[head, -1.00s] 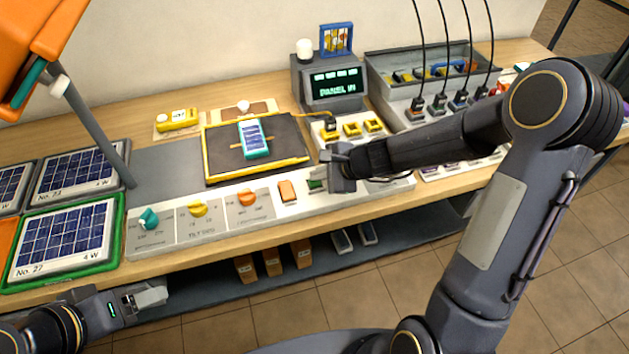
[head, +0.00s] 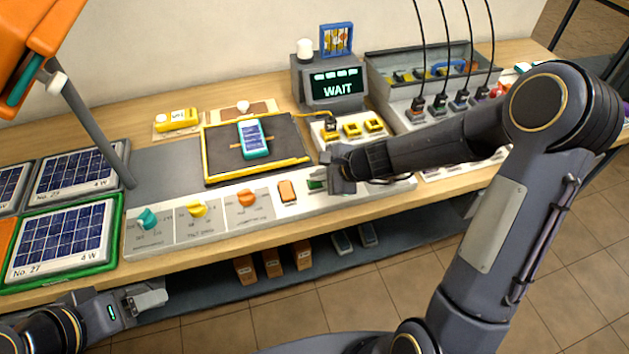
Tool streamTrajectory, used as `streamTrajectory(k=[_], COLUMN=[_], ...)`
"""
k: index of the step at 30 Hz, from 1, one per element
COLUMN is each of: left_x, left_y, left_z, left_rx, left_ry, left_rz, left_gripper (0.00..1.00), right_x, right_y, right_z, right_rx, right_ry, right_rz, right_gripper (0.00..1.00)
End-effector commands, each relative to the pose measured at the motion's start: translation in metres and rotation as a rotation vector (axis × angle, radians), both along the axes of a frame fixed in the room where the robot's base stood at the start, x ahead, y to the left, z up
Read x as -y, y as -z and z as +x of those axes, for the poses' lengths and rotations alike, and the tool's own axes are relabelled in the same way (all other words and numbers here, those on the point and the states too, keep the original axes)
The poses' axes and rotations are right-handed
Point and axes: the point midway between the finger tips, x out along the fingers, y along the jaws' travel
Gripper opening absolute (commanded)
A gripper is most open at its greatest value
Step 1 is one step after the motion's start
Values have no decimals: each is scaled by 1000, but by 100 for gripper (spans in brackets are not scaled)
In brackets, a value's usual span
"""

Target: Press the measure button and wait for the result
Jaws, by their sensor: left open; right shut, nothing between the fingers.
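My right gripper (head: 325,176) is shut and empty, its fingertips at the green button (head: 315,186) on the white control strip (head: 222,213). The fingers partly cover the button, and I cannot tell whether it is pressed in. The display (head: 336,87) at the back of the bench reads "WAIT". A small teal-framed solar panel (head: 253,139) lies on the dark, yellow-edged mat (head: 284,154). My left gripper (head: 151,299) is open and empty at the lower left, in front of the bench and away from the controls.
An orange button (head: 287,192) and teal, yellow and orange knobs (head: 147,219) sit left of the green button. Larger solar panels (head: 62,239) lie at the left. A grey lamp arm (head: 96,130) slants over the bench. Cables hang into plugs (head: 439,104) at the right.

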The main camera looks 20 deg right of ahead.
Motion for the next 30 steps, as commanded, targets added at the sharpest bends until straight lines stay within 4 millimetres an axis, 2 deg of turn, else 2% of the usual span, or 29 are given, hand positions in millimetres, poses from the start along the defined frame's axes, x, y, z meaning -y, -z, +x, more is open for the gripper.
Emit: streamTrajectory(k=[5,13,24,30], left_x=[0,0,0,0], left_y=[-2,-14,-14,-28], left_z=[0,0,0,0], left_rx=[0,0,0,0], left_ry=[0,0,0,0], left_rz=[0,0,0,0], left_gripper=[65,65,65,65], right_x=[0,0,0,0], right_y=[-2,-15,-16,-31], right_z=[0,0,0,0], right_rx=[-1,0,0,0], right_ry=[0,1,1,-1], right_rz=[-1,-1,-1,-1], right_gripper=[0,0,0,0])
